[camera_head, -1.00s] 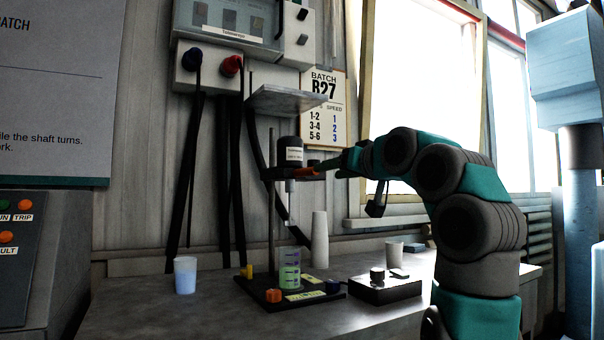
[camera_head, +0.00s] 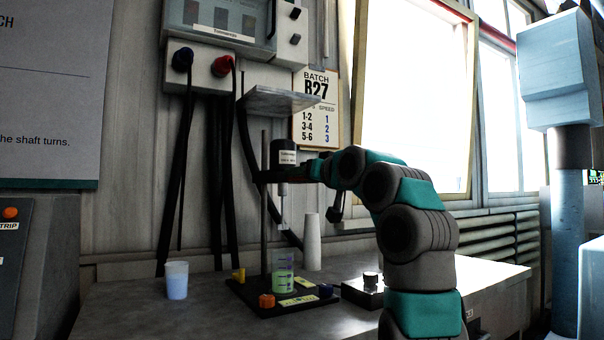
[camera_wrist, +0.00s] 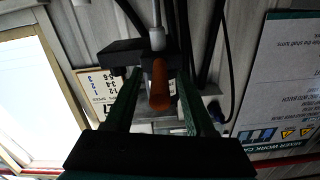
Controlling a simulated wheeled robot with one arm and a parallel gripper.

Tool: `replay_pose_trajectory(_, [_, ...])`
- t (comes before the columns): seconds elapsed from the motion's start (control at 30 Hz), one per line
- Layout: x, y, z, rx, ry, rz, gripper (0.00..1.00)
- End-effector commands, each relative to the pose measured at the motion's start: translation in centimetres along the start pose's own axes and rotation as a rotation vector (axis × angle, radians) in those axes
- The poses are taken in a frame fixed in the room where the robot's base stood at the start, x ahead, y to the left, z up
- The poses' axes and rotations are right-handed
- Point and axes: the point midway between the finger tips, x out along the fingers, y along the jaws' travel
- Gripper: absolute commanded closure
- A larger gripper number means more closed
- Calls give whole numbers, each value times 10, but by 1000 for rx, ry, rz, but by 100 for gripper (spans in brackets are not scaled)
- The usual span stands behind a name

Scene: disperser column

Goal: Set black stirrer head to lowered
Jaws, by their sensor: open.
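The black stirrer head (camera_head: 284,154) with a white label is on an upright rod above the bench. Its thin shaft hangs down and ends above the beaker (camera_head: 283,272), which holds green liquid. My gripper (camera_head: 318,169) is at the right side of the head, at about the height of its lower part. In the wrist view, my gripper (camera_wrist: 160,82) is open, with a finger on each side of an orange handle (camera_wrist: 159,88) that sticks out from a black part. I cannot tell whether either finger touches it. In the head view my gripper mostly hides this handle.
A grey shelf plate (camera_head: 277,100) juts out above the head. The stand's base (camera_head: 258,298) carries an orange knob (camera_head: 266,301). A cup of pale liquid (camera_head: 177,280) is at left, white stacked cups (camera_head: 312,243) behind, and a black box (camera_head: 362,293) at right. Cables hang behind.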

Motion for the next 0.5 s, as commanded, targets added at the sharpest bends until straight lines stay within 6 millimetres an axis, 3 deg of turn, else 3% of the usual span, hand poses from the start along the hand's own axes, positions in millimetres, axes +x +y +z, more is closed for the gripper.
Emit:
replay_pose_trajectory(0.2, [1,0,0,0,0,1,45])
replay_pose_trajectory(0.5, [1,0,0,0,0,0,79])
